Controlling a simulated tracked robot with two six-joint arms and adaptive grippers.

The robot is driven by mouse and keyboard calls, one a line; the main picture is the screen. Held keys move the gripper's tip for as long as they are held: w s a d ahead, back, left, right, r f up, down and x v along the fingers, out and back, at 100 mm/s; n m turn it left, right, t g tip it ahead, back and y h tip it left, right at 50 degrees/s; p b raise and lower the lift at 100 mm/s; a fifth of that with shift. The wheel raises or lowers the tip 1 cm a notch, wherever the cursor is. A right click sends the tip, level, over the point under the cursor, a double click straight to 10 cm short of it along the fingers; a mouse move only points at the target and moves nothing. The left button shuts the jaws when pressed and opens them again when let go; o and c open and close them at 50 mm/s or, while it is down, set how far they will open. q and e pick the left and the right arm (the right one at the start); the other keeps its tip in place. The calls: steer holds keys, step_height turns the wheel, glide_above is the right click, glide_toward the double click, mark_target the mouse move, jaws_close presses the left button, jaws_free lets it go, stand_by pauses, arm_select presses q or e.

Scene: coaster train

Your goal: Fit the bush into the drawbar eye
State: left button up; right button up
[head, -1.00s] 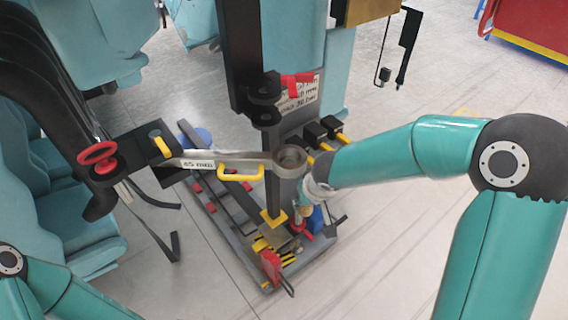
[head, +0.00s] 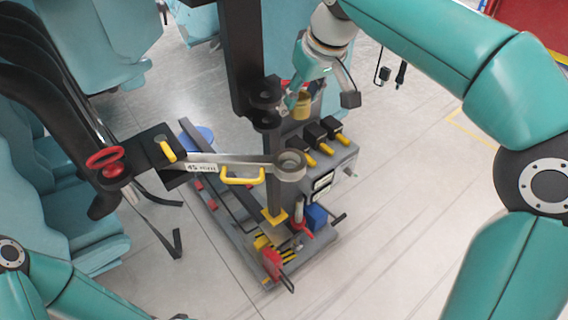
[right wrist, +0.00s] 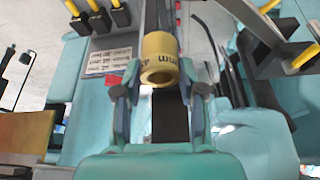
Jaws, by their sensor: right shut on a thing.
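The drawbar eye (head: 290,174) is a grey ring at the right end of the grey drawbar (head: 258,160), below and slightly left of the bush in the head view. The bush (head: 302,107) is a brass-yellow hollow cylinder; in the right wrist view the bush (right wrist: 159,46) shows dark lettering and its open end. My right gripper (head: 298,98) is shut on the bush and holds it apart from the eye, beside the black coupling jaws. In the right wrist view the two fingers of the gripper (right wrist: 161,78) flank the bush. My left gripper is not clearly seen; only its arm shows at lower left.
The black coupling jaws (head: 264,108) on the dark post stand close left of the bush. A grey stand (head: 345,158) with black, yellow-handled tools is right of the eye. A yellow handle (head: 242,179) and a red handwheel (head: 104,160) are on the drawbar side.

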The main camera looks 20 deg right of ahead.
step_height(320, 180, up, 10)
steer(key=n+y, duration=0.1)
steer(key=n, duration=0.1)
glide_above(292, 152)
steer(key=s, duration=0.2)
steer(key=shift+s+a+f+b, duration=0.15)
steer(key=shift+f+b, duration=0.6)
steer(key=shift+f, duration=2.5)
steer(key=shift+s+a+f+b, duration=0.15)
steer(key=shift+f+b, duration=0.6)
steer(key=shift+f, duration=2.5)
steer(key=shift+s+a+f+b, duration=0.15)
steer(key=shift+f+b, duration=0.6)
steer(key=shift+f, duration=2.5)
steer(key=shift+w, duration=0.1)
steer(key=o, duration=1.2)
steer(key=shift+f, duration=0.1)
